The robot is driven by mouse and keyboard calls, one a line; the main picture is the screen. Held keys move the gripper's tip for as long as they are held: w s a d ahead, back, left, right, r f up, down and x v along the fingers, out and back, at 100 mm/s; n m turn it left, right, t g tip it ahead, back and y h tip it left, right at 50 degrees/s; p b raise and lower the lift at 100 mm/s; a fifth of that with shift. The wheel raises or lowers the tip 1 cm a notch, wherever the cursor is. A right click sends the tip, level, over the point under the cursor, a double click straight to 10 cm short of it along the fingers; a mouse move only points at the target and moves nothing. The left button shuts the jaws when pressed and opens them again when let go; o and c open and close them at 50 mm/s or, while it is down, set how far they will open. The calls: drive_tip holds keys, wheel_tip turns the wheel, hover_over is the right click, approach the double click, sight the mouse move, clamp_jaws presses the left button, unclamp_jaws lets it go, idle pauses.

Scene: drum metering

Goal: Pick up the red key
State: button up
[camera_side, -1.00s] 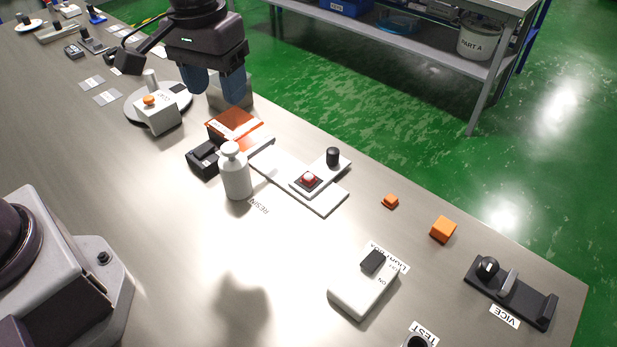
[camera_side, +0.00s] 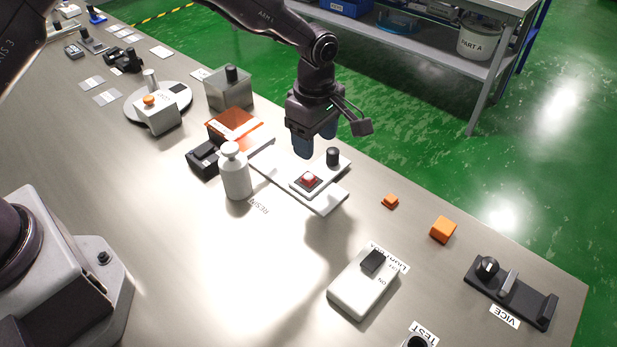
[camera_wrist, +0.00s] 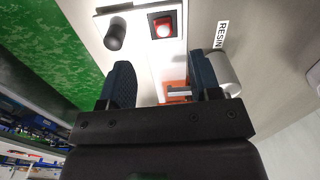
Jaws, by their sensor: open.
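The red key (camera_side: 308,180) appears as a small red piece with a pale, bright top, in a dark square frame on a white plate (camera_side: 327,201). In the wrist view the red key (camera_wrist: 163,27) shows at the top, beyond the fingertips. A black knob (camera_side: 333,156) stands beside it on the same plate. My gripper (camera_side: 314,146) is open and empty, with blue fingers pointing down. It is above the plate, on the far side of the key, near the knob. In the wrist view my gripper (camera_wrist: 164,76) has nothing between its fingers.
A white bottle (camera_side: 235,172) stands left of the plate, close to a black box (camera_side: 204,159) and an orange-covered piece (camera_side: 233,123). An orange block (camera_side: 443,229) and a smaller orange piece (camera_side: 390,201) lie to the right. A white switch box (camera_side: 362,290) stands nearer. Bench between is clear.

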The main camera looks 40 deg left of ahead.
hover_over(311, 178)
drive_tip(key=f, duration=0.4)
drive_tip(key=shift+w+d, duration=0.15)
drive_tip(key=shift+d, duration=0.1)
drive_tip(key=shift+a+f, duration=0.15)
drive_tip(key=shift+f, duration=1.25)
drive_tip(key=shift+a+f, duration=0.1)
drive_tip(key=shift+f, duration=1.3)
drive_tip(key=c, duration=1)
